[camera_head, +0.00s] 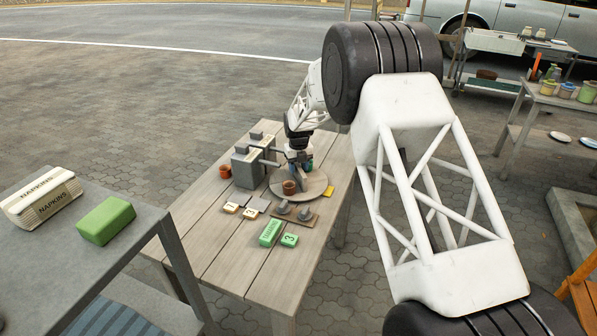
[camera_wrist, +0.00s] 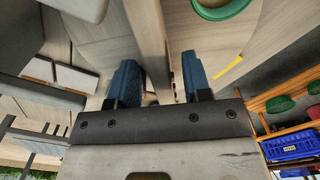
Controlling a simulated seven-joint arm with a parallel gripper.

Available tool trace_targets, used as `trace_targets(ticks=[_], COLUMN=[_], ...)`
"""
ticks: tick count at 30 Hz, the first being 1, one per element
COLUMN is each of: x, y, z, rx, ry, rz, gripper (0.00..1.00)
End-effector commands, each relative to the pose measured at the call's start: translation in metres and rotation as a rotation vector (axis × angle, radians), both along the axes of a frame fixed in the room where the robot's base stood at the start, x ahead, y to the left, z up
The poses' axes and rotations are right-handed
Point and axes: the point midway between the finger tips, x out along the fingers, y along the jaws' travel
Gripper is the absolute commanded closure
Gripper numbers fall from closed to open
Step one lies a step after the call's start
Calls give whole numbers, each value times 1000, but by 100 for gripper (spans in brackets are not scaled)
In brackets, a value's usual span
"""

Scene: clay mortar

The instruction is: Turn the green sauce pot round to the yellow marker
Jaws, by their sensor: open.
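The round wooden turntable (camera_head: 290,197) lies on the plank table, with a brown pot (camera_head: 289,187) near its front edge. The yellow marker (camera_head: 328,191) is at the turntable's right edge; it shows as a yellow strip in the wrist view (camera_wrist: 232,66). The green sauce pot (camera_wrist: 222,7) is cut off by the top edge of the wrist view, right of the fingers. In the head view my gripper mostly hides that area. My gripper (camera_wrist: 157,78) is open, its blue fingers apart over the turntable. A pale bar (camera_wrist: 149,40) runs between them; I cannot tell whether they touch it.
Grey boxes (camera_head: 248,168) stand left of the turntable, beside an orange-brown pot (camera_head: 225,171). Number tiles (camera_head: 231,208) and green blocks (camera_head: 271,232) lie in front. A grey table with napkins (camera_head: 43,197) stands at the left. The table's front left is bare.

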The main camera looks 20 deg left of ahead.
Motion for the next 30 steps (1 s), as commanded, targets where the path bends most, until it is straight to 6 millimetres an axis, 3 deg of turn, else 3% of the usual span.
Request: trace_targets(ticks=[10,23,26,30], x=[0,0,0,0], y=[0,0,0,-1], z=[43,52,51,51], rx=[1,1,1,4], ry=[-2,-1,-1,2], rz=[0,0,1,18], gripper=[55,55,66,88])
